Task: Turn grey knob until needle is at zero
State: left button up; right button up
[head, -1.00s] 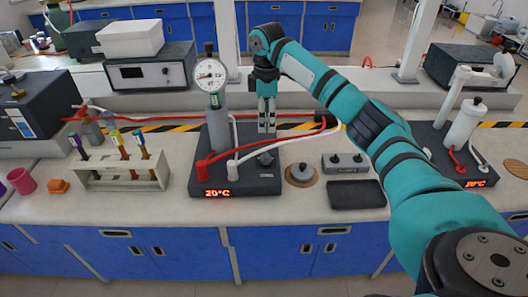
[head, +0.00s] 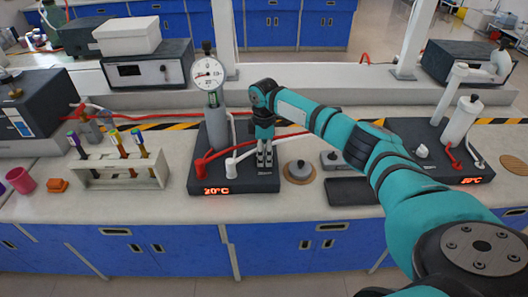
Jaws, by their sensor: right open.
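The round white gauge (head: 208,73) sits on top of a grey cylinder (head: 217,128) on a black base (head: 205,181). Its needle is too small to read surely. The base shows a red "20°C" display (head: 216,190). My right gripper (head: 264,164) is open and points down over the right part of this base. It covers the spot where the grey knob sits, so the knob is hidden. I cannot tell whether the fingers are around the knob or touch it. My left gripper is not in view.
Red and white hoses (head: 238,163) run close to the gripper's left. A tube rack (head: 122,172) stands at left. A second apparatus (head: 458,123) with a pale knob (head: 422,151) stands at right.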

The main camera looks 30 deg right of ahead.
jog(key=c, duration=1.2)
jog(key=shift+o, duration=0.2)
jog(key=shift+r+m+p, duration=0.15)
jog(key=shift+m+p, duration=0.25)
jog(key=shift+p, duration=0.4)
jog(key=m+p, duration=0.4)
jog(key=shift+a+p, duration=0.1)
jog(key=shift+p, duration=0.3)
jog(key=m+p, duration=0.2)
jog(key=m, duration=0.1)
jog(key=shift+p, duration=0.4)
pick_arm(q)
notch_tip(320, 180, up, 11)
jog(key=p, duration=0.2)
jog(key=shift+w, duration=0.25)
pick_arm(e)
jog(key=shift+m, duration=1.8)
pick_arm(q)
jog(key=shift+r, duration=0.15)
pick_arm(e)
jog(key=shift+m, duration=0.3)
jog(key=o, duration=1.2)
jog(key=shift+c, duration=0.2)
